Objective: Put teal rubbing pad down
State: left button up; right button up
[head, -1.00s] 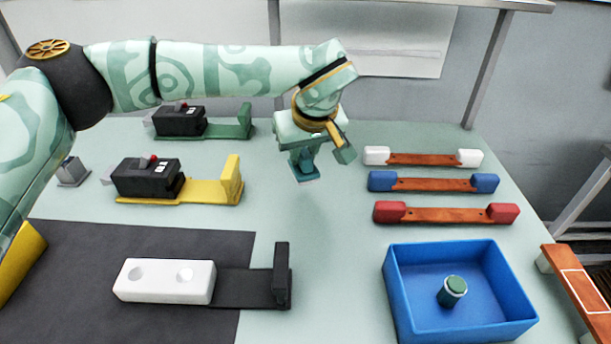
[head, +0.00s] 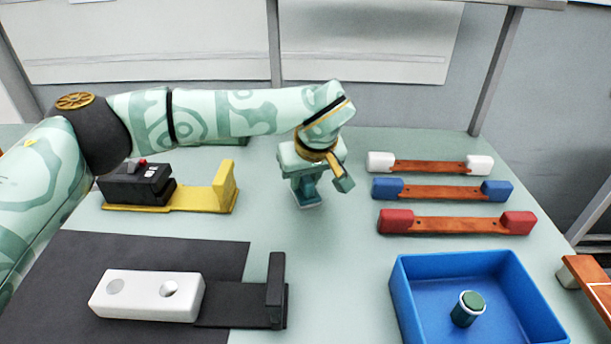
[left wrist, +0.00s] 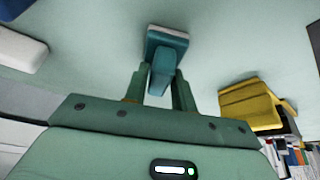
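The teal rubbing pad (head: 307,194) has a block handle and a flat foot with a pale underside edge. My left gripper (head: 305,176) points down over the open middle of the table, its fingers closed around the pad's handle. In the left wrist view the pad (left wrist: 165,46) sits between the two fingertips (left wrist: 160,84), foot facing the tabletop. The pad is at or just above the table surface; I cannot tell whether it touches. My right gripper is not in view.
A yellow bracket with a black breaker (head: 136,184) stands left. Bars with white, blue (head: 440,191) and red ends lie right. A blue bin (head: 420,290) holds a green-topped cylinder (head: 467,309). A white block (head: 147,296) and black bracket (head: 276,290) are in front. Table around the pad is clear.

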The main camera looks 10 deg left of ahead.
pick_arm(q)
jog(key=shift+o, duration=0.9)
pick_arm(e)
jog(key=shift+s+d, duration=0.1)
pick_arm(q)
jog(key=p+v, duration=0.5)
jog(key=v, duration=0.7)
jog(key=shift+r, duration=0.2)
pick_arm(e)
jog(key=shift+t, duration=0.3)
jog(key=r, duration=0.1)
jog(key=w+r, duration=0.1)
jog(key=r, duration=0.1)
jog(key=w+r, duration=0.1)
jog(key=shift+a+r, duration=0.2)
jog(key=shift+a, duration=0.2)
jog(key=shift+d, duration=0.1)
